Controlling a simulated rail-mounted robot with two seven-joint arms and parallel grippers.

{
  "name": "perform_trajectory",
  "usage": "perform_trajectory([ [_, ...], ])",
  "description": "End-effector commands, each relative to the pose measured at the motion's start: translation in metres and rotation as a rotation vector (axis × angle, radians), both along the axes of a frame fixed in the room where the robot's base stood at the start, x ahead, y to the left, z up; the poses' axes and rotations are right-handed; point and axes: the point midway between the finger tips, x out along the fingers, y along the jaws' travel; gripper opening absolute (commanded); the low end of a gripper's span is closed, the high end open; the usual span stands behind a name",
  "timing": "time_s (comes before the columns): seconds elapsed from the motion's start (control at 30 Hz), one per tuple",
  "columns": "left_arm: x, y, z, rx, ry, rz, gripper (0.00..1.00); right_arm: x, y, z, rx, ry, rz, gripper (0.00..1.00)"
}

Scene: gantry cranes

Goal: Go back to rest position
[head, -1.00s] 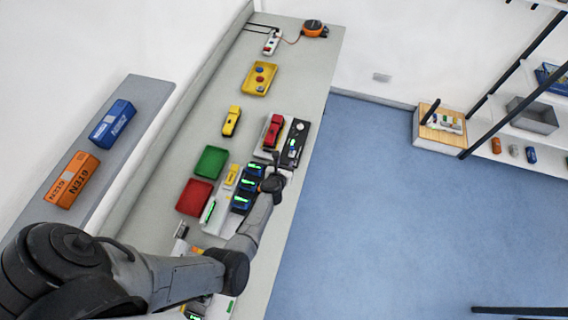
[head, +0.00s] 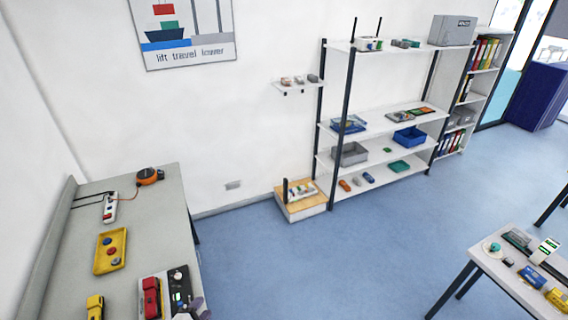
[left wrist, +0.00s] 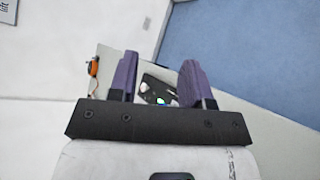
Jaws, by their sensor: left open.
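My left gripper shows in part at the bottom edge of the head view (head: 196,308), beside a black panel (head: 183,277) on the grey workbench (head: 160,215). In the left wrist view my left gripper (left wrist: 160,78) has its two purple fingers wide apart, with nothing held between them. The black panel with pale parts (left wrist: 155,88) lies on the bench beyond and between the fingers. My right gripper is in neither view.
A red toy truck (head: 152,300), a yellow car (head: 95,306), a yellow tray (head: 98,258), a power strip (head: 110,206) and an orange reel (head: 148,176) are on the bench. Shelves (head: 390,121) stand by the wall. A white table (head: 500,274) is at right. Blue floor (head: 300,265) between is clear.

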Motion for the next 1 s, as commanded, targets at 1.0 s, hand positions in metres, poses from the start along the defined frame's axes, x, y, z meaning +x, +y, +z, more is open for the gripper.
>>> perform_trajectory([
  [1.0, -0.323, -0.054, 0.130, 1.636, 0.200, -1.340, 0.45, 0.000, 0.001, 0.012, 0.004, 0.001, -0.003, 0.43],
])
